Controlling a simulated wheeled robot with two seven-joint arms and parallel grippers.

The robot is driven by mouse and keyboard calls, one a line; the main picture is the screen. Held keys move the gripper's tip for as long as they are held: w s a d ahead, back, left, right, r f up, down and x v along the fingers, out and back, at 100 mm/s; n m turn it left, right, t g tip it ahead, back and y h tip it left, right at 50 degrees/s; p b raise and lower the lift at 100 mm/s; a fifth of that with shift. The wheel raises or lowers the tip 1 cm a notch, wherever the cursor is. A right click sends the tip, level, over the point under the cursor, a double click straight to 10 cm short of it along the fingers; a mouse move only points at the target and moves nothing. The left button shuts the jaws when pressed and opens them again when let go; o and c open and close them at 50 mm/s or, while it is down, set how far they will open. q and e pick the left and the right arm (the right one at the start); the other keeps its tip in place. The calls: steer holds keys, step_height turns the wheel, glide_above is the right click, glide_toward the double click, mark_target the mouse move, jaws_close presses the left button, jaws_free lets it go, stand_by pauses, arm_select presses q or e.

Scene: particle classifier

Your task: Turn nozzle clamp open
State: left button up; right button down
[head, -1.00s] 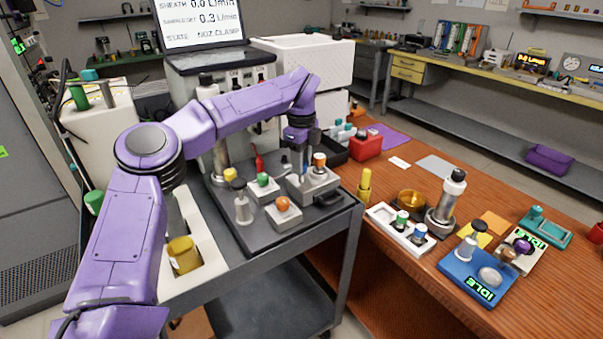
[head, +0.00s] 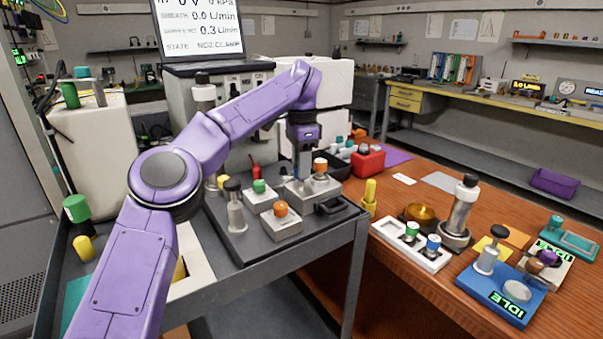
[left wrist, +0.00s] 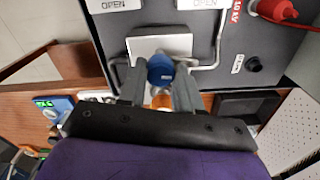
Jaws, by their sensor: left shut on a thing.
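My left gripper (head: 303,174) reaches down to a grey block (head: 312,194) on the dark tray of the cart. In the left wrist view, its two fingers (left wrist: 160,90) stand on either side of a blue round-topped piece (left wrist: 160,68) and are shut on it. An orange part (left wrist: 165,101) shows between the fingers, nearer the palm. In the head view, an orange-topped knob (head: 321,164) is just right of the fingers. The blue piece is mostly hidden there. Whether it is the nozzle clamp's handle, and how far it is turned, I cannot tell. My right gripper is not in view.
A green knob (head: 260,186), an orange knob (head: 281,208) and a black-topped post (head: 235,202) stand close by. The screen (head: 198,27) reads state NOZ.CLAMP. In the left wrist view, a red plug (left wrist: 275,9) and a bent metal bar (left wrist: 208,58) are near the fingers.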

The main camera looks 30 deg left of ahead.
arm_select(q)
steer(key=shift+n+b, duration=0.35)
steer(key=shift+n, duration=0.15)
steer(key=o, duration=1)
steer(key=shift+o, duration=0.2)
step_height(320, 180, up, 11)
steer(key=p, duration=0.6)
steer(key=shift+f+p, duration=0.2)
steer(key=shift+p, duration=0.2)
